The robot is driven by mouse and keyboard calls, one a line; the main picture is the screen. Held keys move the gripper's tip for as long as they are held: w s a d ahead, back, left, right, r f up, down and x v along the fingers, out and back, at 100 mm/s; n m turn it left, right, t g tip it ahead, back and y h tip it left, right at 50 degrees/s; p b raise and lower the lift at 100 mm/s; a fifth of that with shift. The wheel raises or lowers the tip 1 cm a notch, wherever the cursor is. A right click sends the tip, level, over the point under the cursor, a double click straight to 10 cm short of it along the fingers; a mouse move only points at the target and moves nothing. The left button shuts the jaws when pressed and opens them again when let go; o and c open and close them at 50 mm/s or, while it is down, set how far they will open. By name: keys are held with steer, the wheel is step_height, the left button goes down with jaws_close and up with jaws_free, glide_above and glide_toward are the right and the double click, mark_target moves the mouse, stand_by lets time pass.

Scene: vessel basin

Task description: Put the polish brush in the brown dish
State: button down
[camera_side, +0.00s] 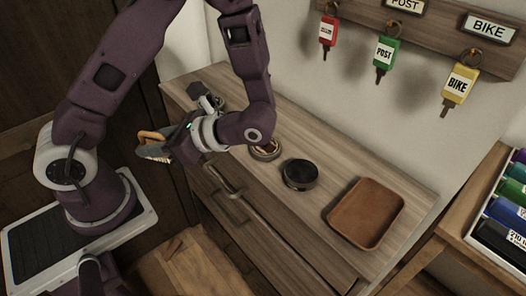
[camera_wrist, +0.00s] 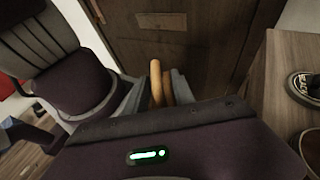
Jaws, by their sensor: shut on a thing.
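My gripper (camera_side: 172,144) is shut on the polish brush (camera_side: 149,136), which has an orange-tan wooden handle. I hold it in the air off the left side of the wooden cabinet top. In the wrist view the brush handle (camera_wrist: 156,84) shows between my fingers (camera_wrist: 160,90). The brown dish (camera_side: 366,213), a shallow rounded rectangle, lies on the right end of the cabinet top and looks empty. My gripper is well to the left of the dish. The brush's bristles are hard to make out.
A round black tin (camera_side: 300,174) stands on the cabinet top (camera_side: 325,190) left of the dish. An open tin with brown contents (camera_side: 265,150) is beside my forearm. Tagged keys hang on the wall rack (camera_side: 430,35). A tray of coloured markers (camera_side: 505,215) is at far right.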

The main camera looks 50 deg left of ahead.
steer(key=w+a+r+m+t+y, duration=0.2)
steer(key=w+r+m+t, duration=0.1)
steer(key=w+m+t, duration=0.9)
steer(key=w+d+r+m+t+h, duration=0.4)
steer(key=w+d+m+t+h, duration=0.45)
steer(key=w+d, duration=0.5)
steer(key=w+a, duration=0.1)
steer(key=a, duration=0.5)
steer(key=w+d, duration=0.4)
steer(key=d, duration=0.1)
steer(key=shift+y, duration=0.25)
steer(key=f, duration=1)
steer(key=shift+s+f, duration=0.15)
steer(key=shift+s, duration=0.05)
